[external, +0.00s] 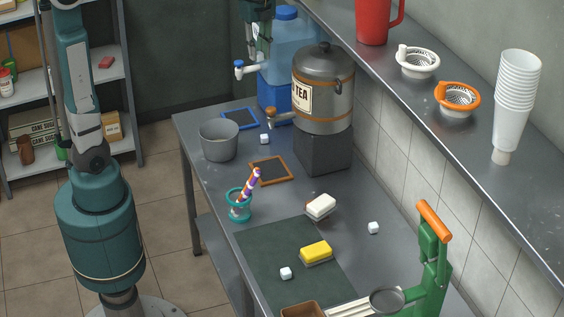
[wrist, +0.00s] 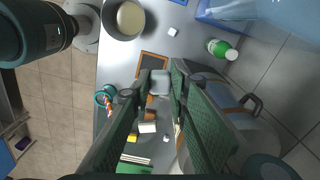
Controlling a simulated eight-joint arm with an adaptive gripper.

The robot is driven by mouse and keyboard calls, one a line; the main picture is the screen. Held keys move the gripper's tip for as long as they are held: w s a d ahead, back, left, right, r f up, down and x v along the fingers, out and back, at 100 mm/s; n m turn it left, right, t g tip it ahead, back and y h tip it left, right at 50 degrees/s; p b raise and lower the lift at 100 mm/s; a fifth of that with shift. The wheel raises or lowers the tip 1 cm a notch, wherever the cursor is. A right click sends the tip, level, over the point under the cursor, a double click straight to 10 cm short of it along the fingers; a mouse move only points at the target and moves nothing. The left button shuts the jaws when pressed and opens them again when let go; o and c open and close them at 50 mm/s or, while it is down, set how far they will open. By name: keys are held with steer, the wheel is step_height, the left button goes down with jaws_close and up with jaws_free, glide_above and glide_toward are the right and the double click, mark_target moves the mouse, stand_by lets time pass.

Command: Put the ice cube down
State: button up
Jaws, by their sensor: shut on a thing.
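My gripper (wrist: 157,80) is shut on a pale grey-white ice cube (wrist: 160,84), which sits between the fingertips in the wrist view. In the external view my gripper (external: 258,48) hangs high at the top, in front of the blue water jug; the held cube cannot be made out there. Other white cubes lie on the metal table: one by the blue-framed slate (external: 264,139), one right of the white sponge (external: 374,228) and one on the dark green mat (external: 286,273).
The table holds a grey pot (external: 218,140), tea urn (external: 323,90), orange-framed slate (external: 271,171), teal cup (external: 239,205), white sponge (external: 321,206), yellow sponge (external: 316,252) and green press (external: 432,255). A shelf (external: 440,130) runs along the right wall. Bare tabletop shows between the items.

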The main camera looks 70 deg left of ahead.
steer(key=s+d+r+m+b, duration=0.1)
steer(key=s+d+r+m, duration=0.15)
steer(key=d+r, duration=1.3)
steer(key=w+d+f+m+p, duration=0.1)
steer(key=d+f+m, duration=0.4)
steer(key=d, duration=0.6)
steer(key=w+d+f+m+p, duration=0.1)
steer(key=d+f+m, duration=0.1)
steer(key=d+f, duration=0.65)
steer(key=w+d+f+m+p, duration=0.15)
steer(key=d+f+m, duration=0.25)
steer(key=d, duration=0.8)
steer(key=s+d+f+m+p, duration=0.1)
steer(key=s+d+f+m, duration=0.1)
steer(key=d+f, duration=1)
steer(key=s+d+f+m+p, duration=0.1)
steer(key=d+f+m, duration=0.4)
steer(key=d+f, duration=0.7)
steer(key=shift+s+f, duration=0.8)
steer(key=shift+f, duration=0.55)
steer(key=shift+m, duration=0.25)
steer(key=shift+f+b, duration=0.35)
steer(key=shift+f, duration=2.75)
